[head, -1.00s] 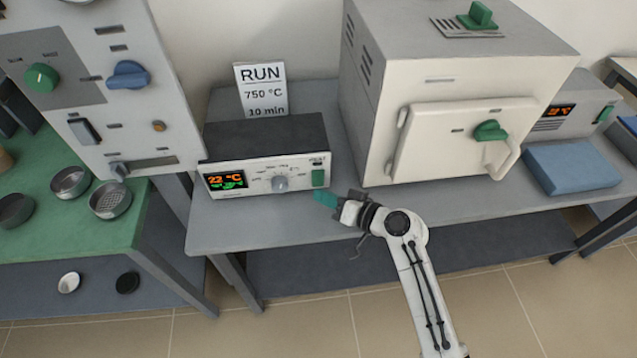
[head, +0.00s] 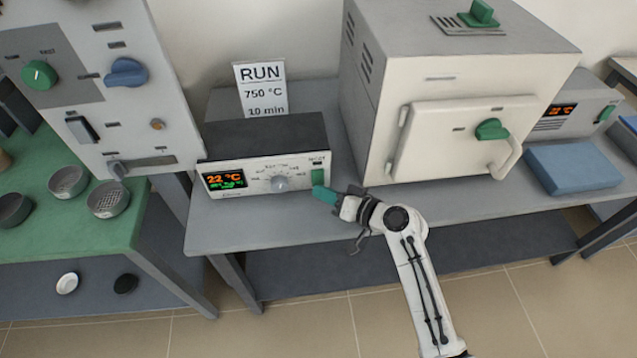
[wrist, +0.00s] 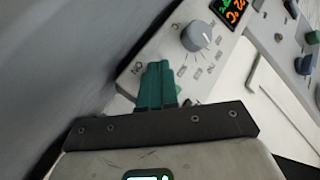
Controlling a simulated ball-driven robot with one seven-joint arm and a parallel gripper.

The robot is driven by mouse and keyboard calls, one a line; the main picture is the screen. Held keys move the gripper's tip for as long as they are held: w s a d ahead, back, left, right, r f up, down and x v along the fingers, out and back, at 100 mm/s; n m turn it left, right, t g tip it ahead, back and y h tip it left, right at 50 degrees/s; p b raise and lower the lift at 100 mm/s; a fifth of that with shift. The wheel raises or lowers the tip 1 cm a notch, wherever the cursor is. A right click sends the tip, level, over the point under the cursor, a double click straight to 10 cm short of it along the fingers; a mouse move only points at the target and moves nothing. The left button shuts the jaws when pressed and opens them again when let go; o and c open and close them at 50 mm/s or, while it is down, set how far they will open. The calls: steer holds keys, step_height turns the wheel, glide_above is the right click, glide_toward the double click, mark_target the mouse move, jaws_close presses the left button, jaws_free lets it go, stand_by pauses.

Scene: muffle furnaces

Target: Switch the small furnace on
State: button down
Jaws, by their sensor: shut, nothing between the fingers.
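A control box (head: 262,165) with a lit 22 °C display (head: 224,180), a grey dial (head: 279,184) and a green switch (head: 318,177) at its right end stands left of a white box furnace (head: 455,75). My gripper (head: 325,195) has teal fingers, shut and empty, right at the lower edge of the switch. In the wrist view, the shut fingers (wrist: 157,85) lie over the panel's end beside printed lettering. They hide the switch there, so I cannot tell whether they touch it. The dial (wrist: 196,36) and part of the display (wrist: 230,10) also show there.
A sign (head: 262,90) reading RUN, 750 °C, 10 min stands behind the control box. A second lit unit (head: 565,110) and a blue block (head: 572,166) are at the right. A tall grey panel (head: 115,60) stands left. The grey bench (head: 250,225) is bare in front.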

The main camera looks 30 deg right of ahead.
steer(key=shift+w, duration=0.2)
steer(key=shift+s, duration=0.15)
stand_by(0.4)
steer(key=shift+s+a, duration=0.2)
steer(key=shift+s, duration=0.35)
steer(key=shift+s+a+r+p, duration=0.15)
steer(key=shift+s+a+p, duration=0.1)
steer(key=shift+s, duration=0.55)
steer(key=shift+s+a+r+p, duration=0.1)
steer(key=shift+s+a+p, duration=0.15)
steer(key=shift+s, duration=0.55)
steer(key=shift+s+a+r+p, duration=0.15)
steer(key=shift+s+a+p, duration=0.1)
steer(key=shift+s, duration=0.55)
